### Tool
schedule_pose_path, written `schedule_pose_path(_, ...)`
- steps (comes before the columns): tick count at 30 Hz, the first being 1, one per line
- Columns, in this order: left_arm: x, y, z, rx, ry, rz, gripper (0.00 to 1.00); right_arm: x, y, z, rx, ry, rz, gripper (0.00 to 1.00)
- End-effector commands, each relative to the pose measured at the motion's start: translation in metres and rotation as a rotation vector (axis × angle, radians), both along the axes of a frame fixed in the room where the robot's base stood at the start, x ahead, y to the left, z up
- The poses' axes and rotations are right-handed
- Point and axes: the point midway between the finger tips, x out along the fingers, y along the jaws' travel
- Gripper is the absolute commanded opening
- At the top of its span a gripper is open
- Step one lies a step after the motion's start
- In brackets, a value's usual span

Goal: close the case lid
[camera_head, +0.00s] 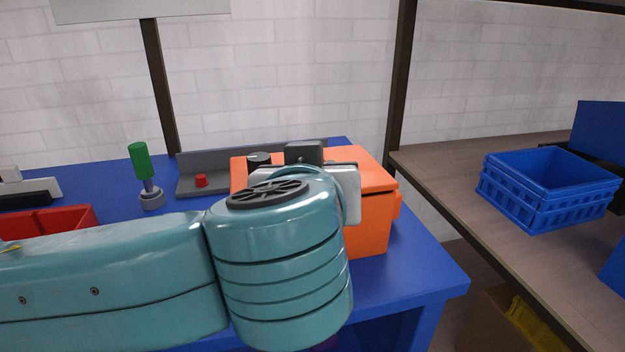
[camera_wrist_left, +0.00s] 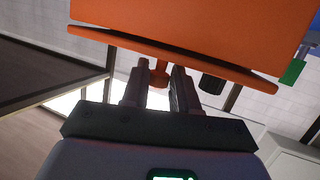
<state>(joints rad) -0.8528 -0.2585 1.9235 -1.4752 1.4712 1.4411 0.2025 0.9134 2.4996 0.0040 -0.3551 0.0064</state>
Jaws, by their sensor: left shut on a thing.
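The orange case (camera_head: 368,240) stands on the blue table, largely hidden behind my left arm. Its orange lid (camera_head: 362,168) lies over the top in the head view; whether a gap is left under it is hidden. My left gripper (camera_wrist_left: 160,80) is shut on a small orange handle (camera_wrist_left: 161,72) below that rim. In the head view my wrist covers the fingertips. My right gripper is in neither view.
A green-handled screwdriver (camera_head: 141,162) stands in a grey holder on the blue table (camera_head: 420,275). A grey fixture with a red button (camera_head: 201,180) is behind the case. A red bin (camera_head: 75,218) is at left. A blue crate (camera_head: 540,205) sits on the brown side bench (camera_head: 440,170).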

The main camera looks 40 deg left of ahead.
Motion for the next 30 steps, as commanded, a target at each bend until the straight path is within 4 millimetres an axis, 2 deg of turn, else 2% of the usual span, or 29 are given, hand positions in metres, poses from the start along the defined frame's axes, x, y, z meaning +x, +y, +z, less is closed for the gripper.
schedule_pose_path(1,-0.0004,-0.0011,-0.0066,-0.007,0.007,0.001,0.0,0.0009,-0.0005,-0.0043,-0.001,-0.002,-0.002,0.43)
schedule_pose_path(17,-0.0006,-0.0013,-0.0072,-0.008,0.008,0.002,0.0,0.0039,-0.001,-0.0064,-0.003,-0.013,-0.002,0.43)
schedule_pose_path(18,-0.0006,-0.0013,-0.0073,-0.008,0.008,0.002,0.34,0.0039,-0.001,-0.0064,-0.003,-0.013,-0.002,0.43)
schedule_pose_path(20,-0.0007,-0.0012,-0.0073,-0.007,0.009,0.002,0.52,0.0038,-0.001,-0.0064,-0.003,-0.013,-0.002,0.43)
schedule_pose_path(30,-0.001,-0.0003,-0.0077,-0.006,0.01,0.004,0.52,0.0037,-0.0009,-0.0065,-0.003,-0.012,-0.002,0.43)
